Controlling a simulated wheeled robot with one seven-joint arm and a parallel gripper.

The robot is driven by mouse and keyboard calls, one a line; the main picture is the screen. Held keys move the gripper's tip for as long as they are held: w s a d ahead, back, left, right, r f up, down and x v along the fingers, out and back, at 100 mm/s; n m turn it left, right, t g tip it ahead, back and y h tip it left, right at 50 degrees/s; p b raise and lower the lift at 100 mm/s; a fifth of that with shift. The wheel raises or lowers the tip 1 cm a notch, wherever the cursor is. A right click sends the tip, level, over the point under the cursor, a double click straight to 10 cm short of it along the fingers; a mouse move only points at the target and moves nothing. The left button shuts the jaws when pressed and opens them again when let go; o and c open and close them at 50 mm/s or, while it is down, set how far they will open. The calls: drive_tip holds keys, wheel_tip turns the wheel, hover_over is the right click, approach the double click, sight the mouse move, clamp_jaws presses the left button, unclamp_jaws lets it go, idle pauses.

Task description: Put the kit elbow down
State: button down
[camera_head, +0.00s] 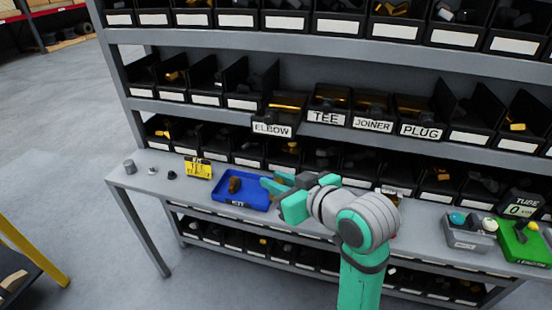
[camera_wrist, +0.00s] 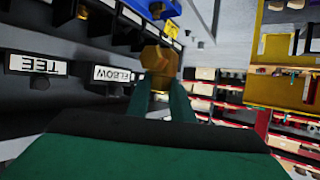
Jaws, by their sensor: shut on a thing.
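My gripper (camera_head: 268,183) reaches in from the right at bench height, beside the right end of the blue kit tray (camera_head: 226,202). In the wrist view, my gripper (camera_wrist: 161,92) is shut on a brass-coloured, faceted fitting, the kit elbow (camera_wrist: 158,60), which sticks out beyond the fingertips. A brown-gold piece (camera_head: 235,185) shows over the tray in the head view. I cannot tell whether it is the held elbow or another part lying there. The fingers hide the elbow's lower end.
Shelf bins stand behind the bench, with an ELBOW bin (camera_head: 272,130) and a TEE bin (camera_head: 326,117). A yellow labelled box (camera_head: 198,168) stands left of the tray. A grey tray (camera_head: 468,242) and a green tray (camera_head: 520,250) sit at the right.

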drive_tip(key=s+f+m+t+h, duration=0.1)
drive_tip(key=s+f+m+h, duration=0.2)
drive_tip(key=f, duration=2.3)
drive_tip(key=s+d+f+m+t+h, duration=0.1)
drive_tip(key=s+f+m+h, duration=0.2)
drive_tip(key=f, duration=2.4)
drive_tip(key=shift+s+m+t+h, duration=0.15)
drive_tip(key=shift+m+t+h, duration=0.25)
drive_tip(key=shift+m+h, duration=0.5)
